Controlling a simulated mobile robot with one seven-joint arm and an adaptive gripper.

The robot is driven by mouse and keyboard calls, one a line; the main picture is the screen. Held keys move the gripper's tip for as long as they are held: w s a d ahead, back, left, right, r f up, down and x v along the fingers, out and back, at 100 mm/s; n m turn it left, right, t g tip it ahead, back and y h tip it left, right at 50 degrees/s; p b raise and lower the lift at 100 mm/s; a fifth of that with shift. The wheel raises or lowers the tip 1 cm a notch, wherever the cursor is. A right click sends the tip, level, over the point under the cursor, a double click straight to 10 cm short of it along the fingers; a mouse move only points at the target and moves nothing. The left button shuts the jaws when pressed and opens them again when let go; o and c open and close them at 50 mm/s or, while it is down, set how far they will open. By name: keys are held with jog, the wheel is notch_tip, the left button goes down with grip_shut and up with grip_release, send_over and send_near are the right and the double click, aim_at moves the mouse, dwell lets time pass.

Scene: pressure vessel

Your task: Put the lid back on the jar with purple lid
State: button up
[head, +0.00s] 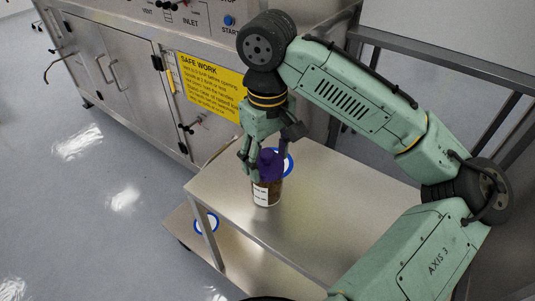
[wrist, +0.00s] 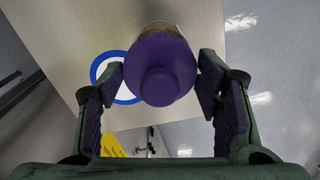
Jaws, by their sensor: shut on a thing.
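The jar (head: 266,193) is clear with brown contents and a white label. It stands upright on the steel table, below my gripper. The purple lid (head: 269,161) has a raised round knob and is at the jar's mouth in the head view. My gripper (head: 267,163) points down and is shut on the lid, one finger on each side. In the wrist view the lid (wrist: 162,72) fills the space between the finger pads and hides most of the jar (wrist: 160,27), whose rim shows past the lid's far edge. I cannot tell whether the lid is fully seated.
The steel table (head: 330,215) has free room around the jar. A blue-and-white ring marking (head: 288,160) lies behind the jar; another (head: 206,223) is on the lower shelf. A steel cabinet with a yellow safety sign (head: 208,88) stands behind.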

dwell(0.3)
jog(key=o, duration=0.9)
jog(key=shift+o, duration=0.5)
jog(key=o, duration=0.3)
jog(key=shift+o, duration=0.2)
jog(key=shift+r+p, duration=2.1)
jog(key=shift+r, duration=1.4)
